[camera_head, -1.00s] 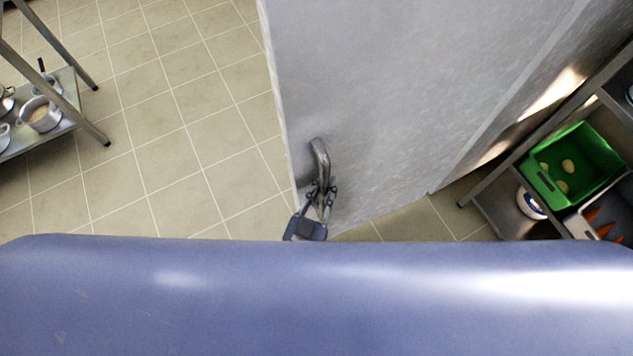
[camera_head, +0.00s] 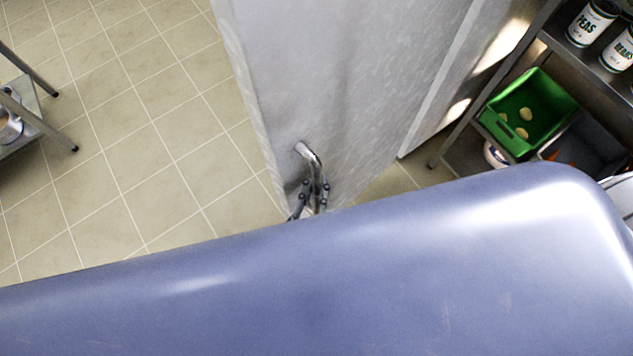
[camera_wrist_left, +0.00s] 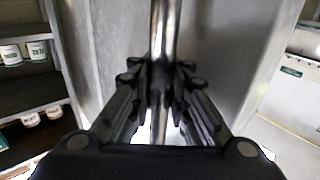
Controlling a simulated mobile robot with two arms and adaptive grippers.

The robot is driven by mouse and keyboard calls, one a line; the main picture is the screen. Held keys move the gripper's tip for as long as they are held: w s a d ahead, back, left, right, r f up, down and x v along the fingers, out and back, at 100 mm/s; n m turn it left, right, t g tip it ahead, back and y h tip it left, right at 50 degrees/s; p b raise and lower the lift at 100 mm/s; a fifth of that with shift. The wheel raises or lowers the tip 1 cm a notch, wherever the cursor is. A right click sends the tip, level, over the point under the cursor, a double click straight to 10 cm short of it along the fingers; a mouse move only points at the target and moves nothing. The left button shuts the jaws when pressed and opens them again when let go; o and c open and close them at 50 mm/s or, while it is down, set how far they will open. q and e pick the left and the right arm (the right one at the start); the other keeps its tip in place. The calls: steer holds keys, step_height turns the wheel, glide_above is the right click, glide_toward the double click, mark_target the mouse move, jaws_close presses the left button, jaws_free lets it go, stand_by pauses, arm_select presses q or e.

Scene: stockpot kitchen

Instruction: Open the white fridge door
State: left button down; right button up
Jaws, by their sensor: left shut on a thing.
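The white fridge door (camera_head: 330,80) stands swung out at an angle from the fridge body in the head view. Its curved metal handle (camera_head: 309,156) is near the door's free edge. My left gripper (camera_head: 314,193) is at the lower part of the handle, and my own blue body hides the rest of it. In the left wrist view, the handle (camera_wrist_left: 163,40) runs upright between the fingers of my left gripper (camera_wrist_left: 160,85), which are closed around it. My right gripper is not in view.
A metal shelf at right holds a green crate (camera_head: 528,112) and cans (camera_head: 592,22). At left is a metal rack (camera_head: 30,118) with a pot. Tiled floor (camera_head: 130,120) left of the door is clear.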

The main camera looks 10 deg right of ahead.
arm_select(q)
steer(key=shift+s+a+f, duration=0.15)
steer(key=shift+a+f, duration=0.2)
steer(key=c, duration=1.7)
jaws_free()
steer(key=shift+o, duration=1.1)
steer(key=shift+s+a+r, duration=0.1)
steer(key=shift+a, duration=0.05)
steer(key=shift+r, duration=0.15)
steer(key=v, duration=1.2)
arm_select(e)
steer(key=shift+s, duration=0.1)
